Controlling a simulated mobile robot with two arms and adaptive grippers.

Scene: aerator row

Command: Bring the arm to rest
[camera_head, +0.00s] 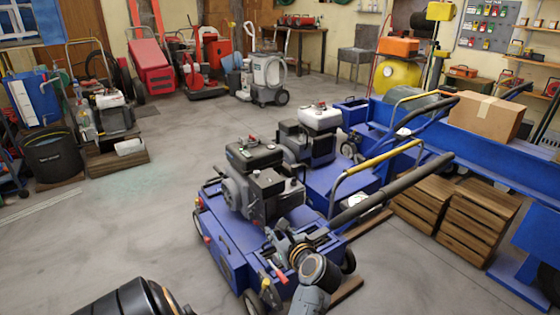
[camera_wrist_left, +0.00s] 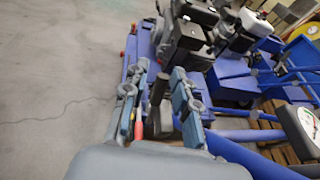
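My left gripper (camera_head: 274,238) reaches in from the bottom over the rear deck of the nearest blue aerator (camera_head: 222,226). In the left wrist view its two blue-grey fingers (camera_wrist_left: 160,95) stand apart, so it is open. A dark upright post or lever (camera_wrist_left: 158,90) shows between the fingers; I cannot tell whether they touch it. A small red-tipped lever (camera_wrist_left: 138,130) shows beside the left finger, and one also shows in the head view (camera_head: 266,277). The aerator's black engine (camera_head: 258,180) stands just beyond the gripper. My right gripper is not seen.
A second blue aerator (camera_head: 345,178) with a white-tanked engine stands close behind. Long dark and yellow handlebars (camera_head: 375,155) extend right. Wooden crates (camera_head: 470,220) and a cardboard box (camera_head: 487,115) are at the right. Bare concrete floor (camera_head: 110,225) lies open at the left.

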